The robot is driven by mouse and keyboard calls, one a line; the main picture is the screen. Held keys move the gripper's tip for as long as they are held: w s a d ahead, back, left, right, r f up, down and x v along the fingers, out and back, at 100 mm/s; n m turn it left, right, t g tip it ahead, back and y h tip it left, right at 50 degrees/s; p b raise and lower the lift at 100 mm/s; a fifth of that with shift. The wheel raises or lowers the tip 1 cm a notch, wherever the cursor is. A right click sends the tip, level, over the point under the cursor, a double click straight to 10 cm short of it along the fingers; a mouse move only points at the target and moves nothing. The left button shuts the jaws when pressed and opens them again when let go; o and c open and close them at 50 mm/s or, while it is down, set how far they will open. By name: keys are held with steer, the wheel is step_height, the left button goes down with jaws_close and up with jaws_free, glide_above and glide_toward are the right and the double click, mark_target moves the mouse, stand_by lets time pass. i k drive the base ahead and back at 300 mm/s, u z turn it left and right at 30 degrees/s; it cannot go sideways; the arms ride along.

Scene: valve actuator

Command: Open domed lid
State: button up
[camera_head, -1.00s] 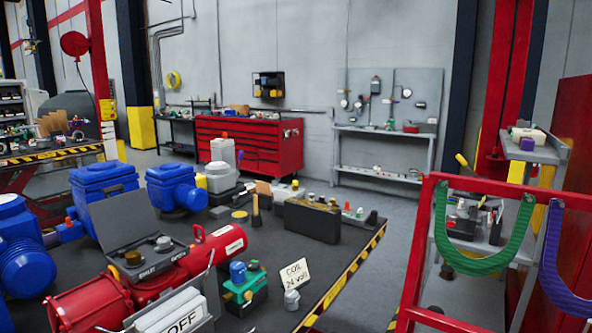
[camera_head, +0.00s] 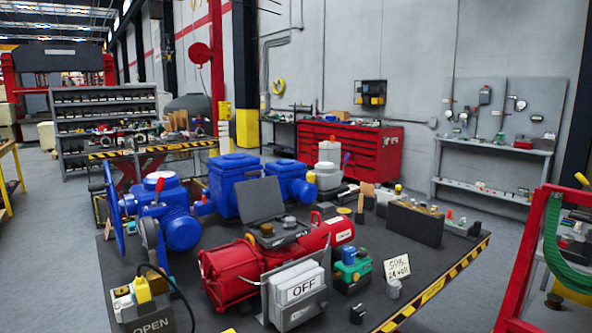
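A red cylindrical actuator (camera_head: 328,232) lies on the dark workbench (camera_head: 440,262). On its top is a dark control box (camera_head: 283,238) with two knobs. A flat dark grey panel (camera_head: 260,200) stands tilted up behind the box. Blue actuators stand behind and to the left, one with a rounded body (camera_head: 182,229) and a white disc on top (camera_head: 158,175). I cannot tell which part is the domed lid. My gripper is not in view.
A green and blue device (camera_head: 350,268) and a small card (camera_head: 397,267) are to the right. A red frame (camera_head: 524,260) stands at the right.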

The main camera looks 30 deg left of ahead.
mark_target(259, 199)
steer(key=u, duration=1.15)
steer(key=i, duration=0.6)
steer(key=z, duration=0.1)
